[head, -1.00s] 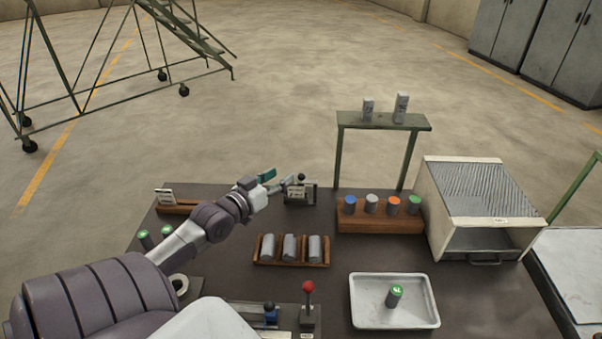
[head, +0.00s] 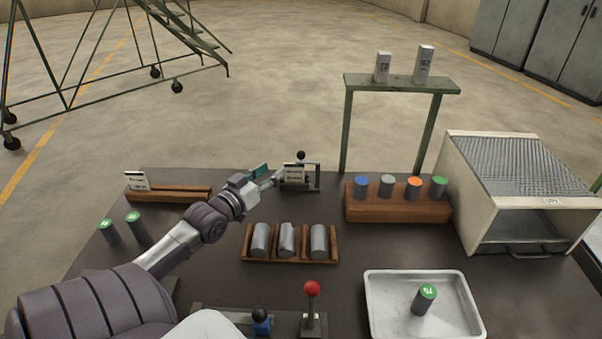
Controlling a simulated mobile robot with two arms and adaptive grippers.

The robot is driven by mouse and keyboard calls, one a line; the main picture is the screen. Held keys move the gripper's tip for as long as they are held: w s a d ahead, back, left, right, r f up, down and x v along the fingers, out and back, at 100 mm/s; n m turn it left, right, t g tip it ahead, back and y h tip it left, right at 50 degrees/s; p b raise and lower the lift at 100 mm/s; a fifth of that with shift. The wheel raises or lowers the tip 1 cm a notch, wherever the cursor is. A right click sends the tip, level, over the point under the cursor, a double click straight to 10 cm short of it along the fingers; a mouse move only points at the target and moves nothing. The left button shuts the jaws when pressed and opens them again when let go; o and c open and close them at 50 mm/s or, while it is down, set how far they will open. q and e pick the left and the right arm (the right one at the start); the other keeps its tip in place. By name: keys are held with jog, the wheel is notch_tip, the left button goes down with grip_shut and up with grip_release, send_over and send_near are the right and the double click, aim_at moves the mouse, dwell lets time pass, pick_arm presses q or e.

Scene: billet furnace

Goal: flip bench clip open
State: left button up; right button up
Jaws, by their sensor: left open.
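I cannot tell whether a finger touches the clip. The gripper holds nothing that I can see. My right gripper is not in view.
A rack of grey billets (head: 289,243) lies in front of the clip. A wooden block with coloured-top cylinders (head: 397,205) stands to its right, below a green shelf stand (head: 402,84). A red-knobbed lever (head: 312,305) and white tray (head: 424,275) are at the front.

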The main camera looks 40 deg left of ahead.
aim_at(298, 157)
pick_arm(q)
jog(key=w, duration=0.4)
jog(key=w+a+f, duration=0.1)
jog(key=w, duration=0.4)
jog(key=w+f, duration=0.1)
jog(key=w, duration=0.3)
jog(key=shift+w+a+f+b, duration=0.15)
jog(key=shift+w+a+b, duration=0.05)
jog(key=shift+w+b, duration=0.15)
jog(key=shift+c, duration=0.2)
grip_shut()
